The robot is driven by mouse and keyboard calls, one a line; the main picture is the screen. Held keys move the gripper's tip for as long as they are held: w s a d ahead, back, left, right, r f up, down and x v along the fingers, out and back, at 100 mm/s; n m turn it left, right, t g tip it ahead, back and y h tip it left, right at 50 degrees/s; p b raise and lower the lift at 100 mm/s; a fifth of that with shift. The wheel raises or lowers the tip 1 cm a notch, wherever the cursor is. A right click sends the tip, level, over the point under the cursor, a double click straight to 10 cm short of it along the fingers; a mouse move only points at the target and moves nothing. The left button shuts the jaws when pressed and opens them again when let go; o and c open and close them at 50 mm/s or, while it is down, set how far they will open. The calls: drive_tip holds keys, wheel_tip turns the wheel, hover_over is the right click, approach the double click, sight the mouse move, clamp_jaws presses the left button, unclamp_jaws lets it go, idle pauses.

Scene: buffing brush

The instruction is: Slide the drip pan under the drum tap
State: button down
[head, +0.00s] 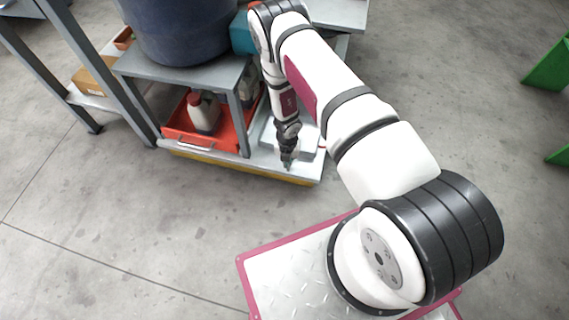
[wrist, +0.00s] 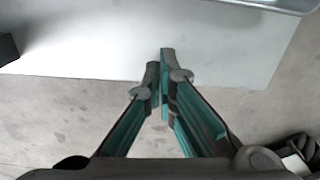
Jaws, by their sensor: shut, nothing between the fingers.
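My gripper (head: 287,164) points down, shut and empty, over the front part of a pale low platform. In the wrist view its fingertips (wrist: 163,62) meet near the platform's front edge. A shallow grey pan (head: 309,142), which looks like the drip pan, lies on the platform behind and right of my gripper, partly hidden by my arm. Its metal rim (wrist: 290,6) shows at the top right of the wrist view, apart from the fingers. The dark blue drum (head: 185,30) stands on a grey stand at the upper left. I cannot make out its tap.
The platform (head: 240,172) has a yellow front edge. A shelf with a cardboard box (head: 95,76) is at left. Green objects (head: 548,68) stand far right. The floor in front is clear.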

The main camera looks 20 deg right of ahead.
wheel_tip(320, 180, up, 10)
drive_tip(key=p, duration=0.4)
drive_tip(key=shift+p, duration=0.4)
